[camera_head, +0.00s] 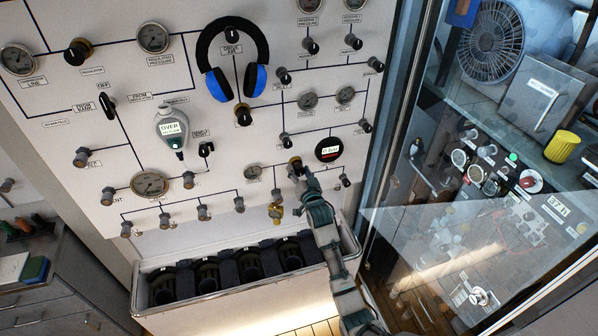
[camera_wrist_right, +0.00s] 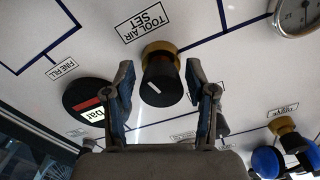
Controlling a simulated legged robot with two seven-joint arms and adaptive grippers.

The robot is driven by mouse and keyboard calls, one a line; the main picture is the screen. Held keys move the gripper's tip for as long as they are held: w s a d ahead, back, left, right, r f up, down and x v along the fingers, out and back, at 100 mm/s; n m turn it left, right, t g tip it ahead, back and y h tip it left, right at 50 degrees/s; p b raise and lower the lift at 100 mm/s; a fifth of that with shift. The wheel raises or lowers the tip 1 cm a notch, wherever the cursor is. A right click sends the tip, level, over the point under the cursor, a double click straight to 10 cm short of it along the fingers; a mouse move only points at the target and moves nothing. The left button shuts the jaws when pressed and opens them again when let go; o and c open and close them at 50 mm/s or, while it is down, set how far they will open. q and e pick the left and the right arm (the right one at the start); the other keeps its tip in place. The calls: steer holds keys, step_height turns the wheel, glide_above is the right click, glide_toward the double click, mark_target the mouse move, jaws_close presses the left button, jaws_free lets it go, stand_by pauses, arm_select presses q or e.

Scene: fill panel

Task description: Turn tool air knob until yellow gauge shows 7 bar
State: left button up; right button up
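The tool air knob (camera_wrist_right: 160,82) is black with a white line mark and a brass collar, under a "TOOL AIR SET" label in the right wrist view. My right gripper (camera_wrist_right: 163,97) is open, with one finger on each side of the knob and visible gaps between. In the head view my right gripper (camera_head: 297,172) covers most of the knob. A round black digital gauge with a red band (camera_head: 328,150) is just right of it; its number is too small to read. It also shows in the right wrist view (camera_wrist_right: 88,101), partly behind a finger. My left gripper is not in view.
Blue-black headphones (camera_head: 232,55) and a grey handheld device (camera_head: 172,128) hang on the panel. An open bin (camera_head: 143,277) stands below. A glass enclosure (camera_head: 430,165) is at the right.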

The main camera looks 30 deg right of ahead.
steer(key=v, duration=1.1)
steer(key=shift+s, duration=0.4)
steer(key=shift+a+f, duration=0.15)
steer(key=shift+f, duration=0.05)
stand_by(2.1)
